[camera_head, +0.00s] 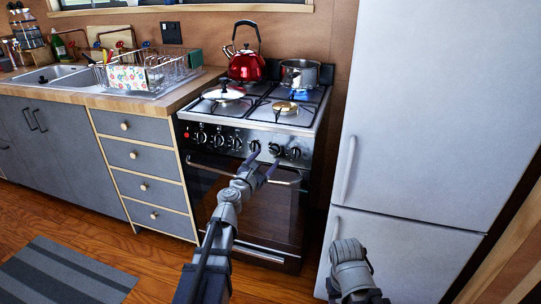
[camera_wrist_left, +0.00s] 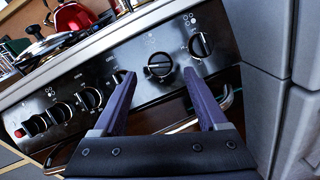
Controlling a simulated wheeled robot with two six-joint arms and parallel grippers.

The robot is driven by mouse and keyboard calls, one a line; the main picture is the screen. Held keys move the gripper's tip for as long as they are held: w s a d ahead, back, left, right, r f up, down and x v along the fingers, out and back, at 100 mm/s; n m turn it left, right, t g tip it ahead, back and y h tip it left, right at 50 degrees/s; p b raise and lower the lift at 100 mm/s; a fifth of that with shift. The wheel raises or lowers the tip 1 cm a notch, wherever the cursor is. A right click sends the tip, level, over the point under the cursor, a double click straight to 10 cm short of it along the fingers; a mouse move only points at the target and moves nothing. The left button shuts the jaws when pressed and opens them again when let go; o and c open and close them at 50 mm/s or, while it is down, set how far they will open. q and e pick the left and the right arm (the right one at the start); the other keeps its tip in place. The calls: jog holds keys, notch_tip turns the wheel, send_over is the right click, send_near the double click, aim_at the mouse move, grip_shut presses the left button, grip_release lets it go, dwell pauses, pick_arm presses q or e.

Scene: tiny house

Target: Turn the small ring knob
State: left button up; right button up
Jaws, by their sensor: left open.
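The stove's front panel (camera_head: 226,140) carries a row of black round knobs, and it also shows in the left wrist view (camera_wrist_left: 135,105). The markings are too small to tell which one is the small ring knob. My left gripper (camera_head: 264,161) is open in front of the right part of the row. In the left wrist view one knob (camera_wrist_left: 159,67) appears between the fingertips of my left gripper (camera_wrist_left: 159,76). I cannot tell whether they touch it. Another knob (camera_wrist_left: 200,45) is just right of the right finger.
A red kettle (camera_head: 246,66), a steel pot (camera_head: 300,73) and a lidded pan (camera_head: 223,93) stand on the stove. Blue shows under the pot. A bar handle (camera_head: 287,180) crosses the oven door below the knobs. A tall fridge (camera_head: 420,110) stands close on the right.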

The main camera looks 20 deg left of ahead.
aim_at(273, 151)
pick_arm(q)
jog(key=w, duration=0.4)
jog(key=shift+d, duration=0.25)
jog(key=shift+s, duration=0.1)
grip_shut()
